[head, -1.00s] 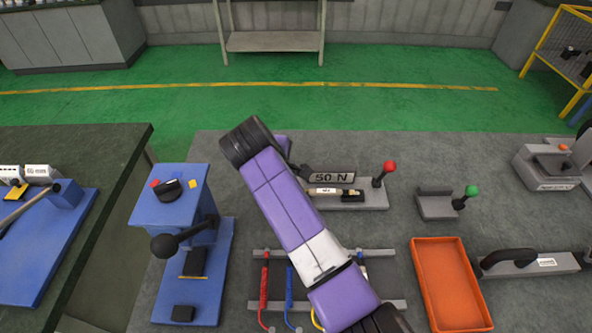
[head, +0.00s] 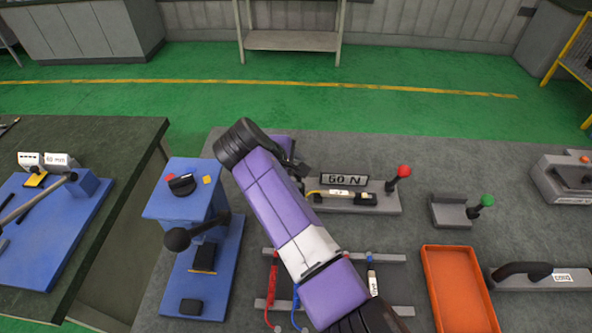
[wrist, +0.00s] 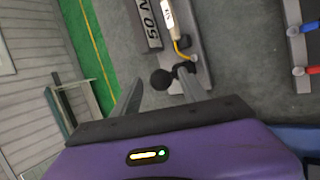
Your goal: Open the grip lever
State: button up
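The grey fixture with the "50 N" plate (head: 344,179) carries a labelled piece with a yellow lead and a red-ball lever (head: 404,172) at its right. In the wrist view, a black ball knob (wrist: 162,80) shows at the fixture's near end, beside the yellow lead. It looks like the grip lever's knob; my arm hides it in the head view. My gripper (wrist: 158,76) is open, its two grey fingers apart. The knob appears in the gap between the fingers, closer to the right one. I cannot tell whether they touch it.
A blue press (head: 188,205) with a black-ball lever stands left of my arm. A blue device (head: 60,230) sits on the left bench.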

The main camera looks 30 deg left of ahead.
jog(key=shift+s+r, duration=0.1)
jog(key=v, duration=0.7)
jog(key=shift+r+b, duration=0.2)
jog(key=shift+b, duration=0.25)
jog(key=shift+s+d, duration=0.1)
jog(key=shift+s, duration=0.1)
